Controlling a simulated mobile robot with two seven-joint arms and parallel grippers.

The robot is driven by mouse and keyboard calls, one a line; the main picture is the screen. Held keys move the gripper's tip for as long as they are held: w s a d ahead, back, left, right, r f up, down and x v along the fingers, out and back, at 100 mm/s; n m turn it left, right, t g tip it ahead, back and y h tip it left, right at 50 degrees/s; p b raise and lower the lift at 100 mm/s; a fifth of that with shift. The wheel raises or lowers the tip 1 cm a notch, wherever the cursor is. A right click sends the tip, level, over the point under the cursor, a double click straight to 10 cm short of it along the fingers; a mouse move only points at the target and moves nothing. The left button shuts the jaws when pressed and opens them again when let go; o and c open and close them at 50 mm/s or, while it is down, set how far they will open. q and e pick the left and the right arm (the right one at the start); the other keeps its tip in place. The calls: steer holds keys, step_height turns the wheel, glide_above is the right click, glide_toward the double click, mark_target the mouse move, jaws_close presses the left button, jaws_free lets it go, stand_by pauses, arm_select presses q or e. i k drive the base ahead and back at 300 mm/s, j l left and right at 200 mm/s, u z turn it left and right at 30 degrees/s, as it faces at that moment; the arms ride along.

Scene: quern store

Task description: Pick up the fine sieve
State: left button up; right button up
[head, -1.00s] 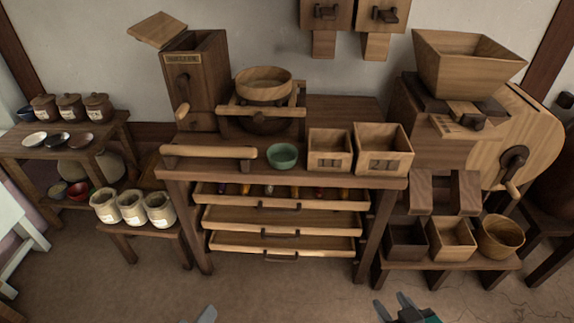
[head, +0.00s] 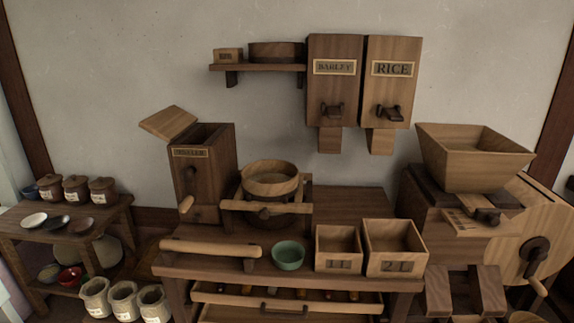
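A round, low, dark wooden hoop-like vessel (head: 277,52) sits on the small wall shelf (head: 258,67); its side shows, and its bottom cannot be seen, so I cannot tell for sure that it is the fine sieve. A lighter round wooden bowl-shaped piece (head: 270,188) sits on a wooden frame on the table, beside the dark mill box. Neither of my grippers is in the head view now.
A small labelled box (head: 228,56) stands left of the vessel. The barley (head: 334,85) and rice (head: 391,80) dispensers hang right of the shelf. The table (head: 220,272) below holds a green bowl (head: 288,255) and two measuring boxes (head: 393,248).

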mark_target(268, 181)
steer(key=z, duration=1.75)
steer(key=u, duration=1.85)
steer(key=i+j, duration=0.6)
steer(key=j, duration=0.2)
